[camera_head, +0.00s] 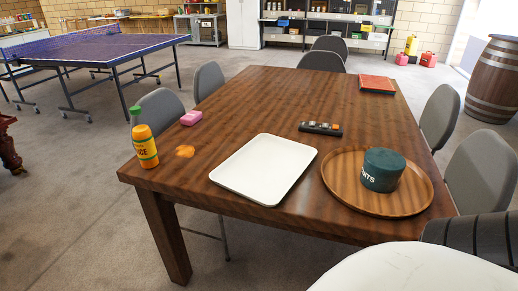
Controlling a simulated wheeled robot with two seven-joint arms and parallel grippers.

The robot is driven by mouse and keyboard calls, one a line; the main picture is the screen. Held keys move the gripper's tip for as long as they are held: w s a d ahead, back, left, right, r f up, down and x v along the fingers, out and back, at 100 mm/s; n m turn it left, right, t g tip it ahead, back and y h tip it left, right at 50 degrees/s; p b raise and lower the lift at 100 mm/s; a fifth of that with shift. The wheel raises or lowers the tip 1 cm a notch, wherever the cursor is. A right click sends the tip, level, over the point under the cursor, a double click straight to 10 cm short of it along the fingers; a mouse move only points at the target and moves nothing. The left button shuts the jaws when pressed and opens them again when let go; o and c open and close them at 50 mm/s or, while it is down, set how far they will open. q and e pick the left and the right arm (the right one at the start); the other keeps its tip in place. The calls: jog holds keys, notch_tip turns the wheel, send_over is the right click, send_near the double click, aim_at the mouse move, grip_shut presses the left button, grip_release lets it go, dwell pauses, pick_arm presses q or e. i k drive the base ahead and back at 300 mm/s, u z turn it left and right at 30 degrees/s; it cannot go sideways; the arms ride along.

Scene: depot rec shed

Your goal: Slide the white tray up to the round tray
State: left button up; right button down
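The white tray (262,170) is a shallow rectangle lying flat and empty on the brown wooden table, near its front edge. The round tray (342,185) is wooden with a raised rim and lies to its right. A narrow strip of table shows between the two trays, smallest by the white tray's right corner. A dark green round tin (383,170) with partly visible white lettering stands on the round tray. Neither of my grippers can be made out in the head view.
On the table (250,100), a dark holder with small coloured items (320,128) lies behind the trays. A red book (376,84) lies far back. Grey chairs surround the table.

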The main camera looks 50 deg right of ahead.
aim_at(263, 172)
jog(key=z, duration=1.1)
jog(key=i, duration=0.35)
